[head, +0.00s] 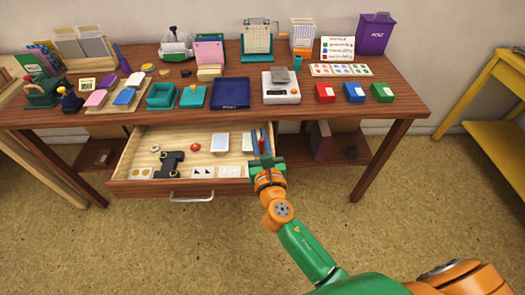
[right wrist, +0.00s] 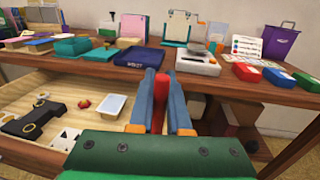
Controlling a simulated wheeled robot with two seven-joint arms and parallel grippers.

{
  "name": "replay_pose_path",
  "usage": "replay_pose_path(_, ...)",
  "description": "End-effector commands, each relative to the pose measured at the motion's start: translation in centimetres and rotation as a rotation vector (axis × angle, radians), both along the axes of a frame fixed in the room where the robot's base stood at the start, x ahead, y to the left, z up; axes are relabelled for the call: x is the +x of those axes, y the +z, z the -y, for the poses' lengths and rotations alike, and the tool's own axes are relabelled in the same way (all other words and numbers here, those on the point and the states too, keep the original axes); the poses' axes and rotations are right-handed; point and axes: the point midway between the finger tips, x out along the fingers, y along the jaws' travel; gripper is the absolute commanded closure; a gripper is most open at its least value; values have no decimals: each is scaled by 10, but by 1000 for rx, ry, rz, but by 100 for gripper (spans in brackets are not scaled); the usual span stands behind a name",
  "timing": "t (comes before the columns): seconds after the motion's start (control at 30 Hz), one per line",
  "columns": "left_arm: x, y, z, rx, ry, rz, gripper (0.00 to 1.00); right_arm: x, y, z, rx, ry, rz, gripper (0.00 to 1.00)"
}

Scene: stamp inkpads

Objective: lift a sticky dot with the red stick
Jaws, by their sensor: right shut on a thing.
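My right gripper (head: 262,141) is over the right end of the open drawer. In the right wrist view its two blue-grey fingers (right wrist: 161,104) are shut on the red stick (right wrist: 159,88), which points away from the green palm. The stick also shows as a thin red strip in the head view (head: 263,139). A card with pale round dots (head: 143,173) lies at the drawer's front left. A card with dark triangles (head: 202,172) lies to its right. The stick's tip is well to the right of both cards. My left gripper is out of view.
The table above is crowded: a dark blue pad (head: 230,93), a white scale (head: 281,90) and red, blue and green boxes (head: 354,92).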

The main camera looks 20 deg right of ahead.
Motion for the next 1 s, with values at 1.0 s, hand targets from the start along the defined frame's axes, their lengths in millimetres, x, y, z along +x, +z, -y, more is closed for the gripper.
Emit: replay_pose_path(1.0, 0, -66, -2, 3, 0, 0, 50, 12, -65, 5, -1, 11, 0, 100)
